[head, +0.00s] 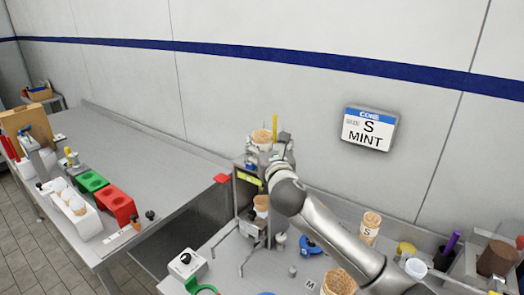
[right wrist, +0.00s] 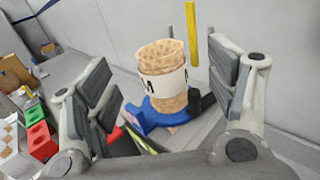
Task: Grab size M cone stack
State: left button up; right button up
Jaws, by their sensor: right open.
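A waffle cone stack (right wrist: 160,56) with a white band, which shows part of a letter M, stands upright in a blue holder (right wrist: 160,117) in the right wrist view. In the head view its top (head: 262,135) shows above the metal stand at the centre. My right gripper (head: 270,150) is open, with one finger on each side of the stack in the right wrist view. The gripper partly hides the stack in the head view. My left gripper is not in view.
A wall sign (head: 369,129) reads S MINT. Another cone stack (head: 370,227) and a larger cone (head: 340,281) stand right of the metal stand. A yellow stick (right wrist: 191,35) rises behind the stack. The left table holds red (head: 117,204) and green blocks; its back is clear.

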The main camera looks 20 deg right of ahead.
aim_at(264, 139)
jog(key=shift+w+r, duration=0.1)
jog(key=shift+w, duration=0.65)
jog(key=shift+w+d+f, duration=0.15)
jog(key=shift+w+f, duration=0.05)
jog(key=shift+w, duration=0.35)
jog(key=w+p, duration=0.2)
jog(key=w, duration=0.1)
jog(key=shift+w+d, duration=0.15)
jog(key=shift+w+f, duration=0.1)
jog(key=shift+w, duration=0.5)
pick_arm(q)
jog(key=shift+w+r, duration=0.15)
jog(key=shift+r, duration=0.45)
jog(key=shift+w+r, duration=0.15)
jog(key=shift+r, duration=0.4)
pick_arm(e)
jog(key=c, duration=0.9)
